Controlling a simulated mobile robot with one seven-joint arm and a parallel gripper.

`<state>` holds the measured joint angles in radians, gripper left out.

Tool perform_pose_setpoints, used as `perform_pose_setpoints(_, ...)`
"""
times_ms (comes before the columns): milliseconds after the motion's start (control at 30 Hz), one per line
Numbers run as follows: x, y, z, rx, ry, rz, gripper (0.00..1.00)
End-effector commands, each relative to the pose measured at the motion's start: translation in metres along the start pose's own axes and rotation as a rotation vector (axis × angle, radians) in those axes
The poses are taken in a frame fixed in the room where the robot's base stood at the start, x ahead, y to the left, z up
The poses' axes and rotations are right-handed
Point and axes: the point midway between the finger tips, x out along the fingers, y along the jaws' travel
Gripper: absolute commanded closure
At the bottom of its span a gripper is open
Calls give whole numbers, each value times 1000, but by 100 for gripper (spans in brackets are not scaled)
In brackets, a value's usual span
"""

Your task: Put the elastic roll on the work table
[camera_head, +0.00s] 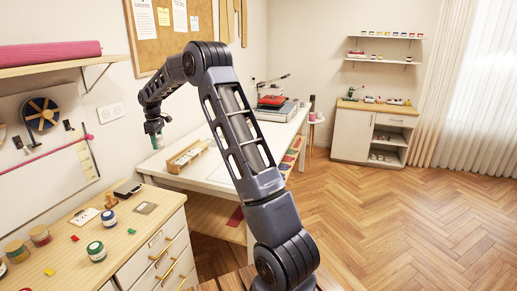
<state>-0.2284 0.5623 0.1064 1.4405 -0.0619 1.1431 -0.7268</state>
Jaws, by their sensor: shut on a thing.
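My gripper (156,132) is at the far left end of the white work table (213,172). It points down and is shut on a small pale-and-green roll (158,142), likely the elastic roll. The roll is small in the picture and partly hidden by the gripper. I cannot tell whether it touches the table top or hangs just above it. A wooden box (188,156) lies on the table to the right of the roll. My arm crosses in front of the table and hides part of its middle.
A drawer cabinet (165,212) at the left front bears several spools, including a green-and-white one (96,251). A red item (271,101) sits at the table's far end. A shelf (55,66) with a pink roll is above left. Open floor lies right.

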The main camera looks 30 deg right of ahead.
Motion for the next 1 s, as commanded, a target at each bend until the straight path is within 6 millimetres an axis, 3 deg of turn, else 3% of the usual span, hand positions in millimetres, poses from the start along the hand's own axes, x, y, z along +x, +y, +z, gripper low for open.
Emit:
perform_pose_setpoints(100, -2, 34, 44, 79, 1, 1, 77)
perform_pose_setpoints(300, -3, 81, 119, 204, 1, 1, 77)
perform_pose_setpoints(600, -5, 128, 225, 374, 0, 0, 77)
perform_pose_setpoints(800, -5, 140, 262, 431, 1, 1, 77)
perform_pose_setpoints(1000, 11, 142, 271, 444, -1, -1, 77)
